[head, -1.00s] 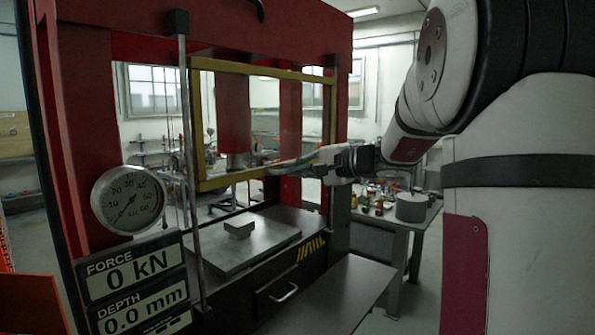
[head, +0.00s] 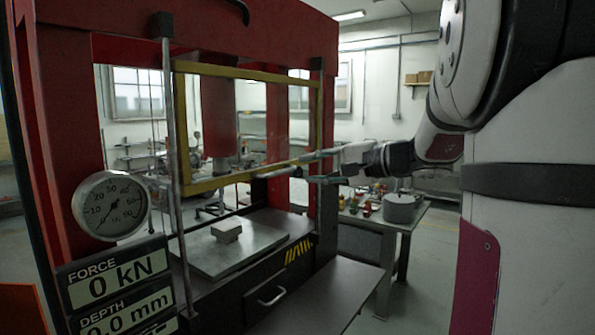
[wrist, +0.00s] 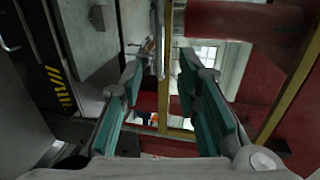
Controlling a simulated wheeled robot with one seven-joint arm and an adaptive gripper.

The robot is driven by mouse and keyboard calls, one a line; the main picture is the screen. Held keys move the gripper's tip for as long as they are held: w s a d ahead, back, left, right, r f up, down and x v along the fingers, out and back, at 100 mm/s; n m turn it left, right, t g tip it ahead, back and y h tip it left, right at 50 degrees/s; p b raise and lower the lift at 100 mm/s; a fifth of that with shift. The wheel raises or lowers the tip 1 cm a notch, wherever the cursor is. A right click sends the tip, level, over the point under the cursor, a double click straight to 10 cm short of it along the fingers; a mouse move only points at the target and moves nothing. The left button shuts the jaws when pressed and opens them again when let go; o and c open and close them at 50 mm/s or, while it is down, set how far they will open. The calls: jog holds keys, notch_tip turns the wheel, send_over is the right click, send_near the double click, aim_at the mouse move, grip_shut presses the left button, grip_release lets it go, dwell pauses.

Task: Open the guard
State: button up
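The guard (head: 178,130) is a yellow frame across the front of a red press, between two upright rods. Its lower bar hangs above the press table. A grey bar that looks like its handle (head: 275,174) shows along the lower bar; it seems to show in the wrist view (wrist: 154,42) too. My gripper (head: 312,168) is at the guard's lower right, with its fingers spread. In the wrist view the teal-padded fingers (wrist: 162,80) are apart, with a yellow bar visible in the gap. I cannot tell whether either finger touches the guard.
A grey block (head: 227,231) sits on the press's metal plate (head: 205,255). A round gauge (head: 110,205) and force display (head: 118,277) are at left. A side table with a pot (head: 400,208) stands behind at right. A drawer (head: 270,295) is below.

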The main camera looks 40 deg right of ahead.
jog(key=shift+v, duration=1.4)
jog(key=s+a+f+n+g+y, duration=0.1)
jog(key=s+a+f+n+g, duration=0.25)
jog(key=a, duration=0.75)
jog(key=s+a+f+n+g, duration=0.3)
jog(key=s+a+f+g, duration=0.1)
jog(key=a, duration=0.6)
jog(key=s+a+f+n+g+h, duration=0.1)
jog(key=s+a+f+n+h, duration=0.1)
jog(key=s, duration=0.4)
jog(key=s+a+f+n+h, duration=0.2)
jog(key=s+f+n+h, duration=0.1)
jog(key=s+f+n, duration=0.2)
jog(key=shift+s+f+n+g+h, duration=0.2)
jog(key=shift+s+n+g+h, duration=0.2)
jog(key=shift+s, duration=0.75)
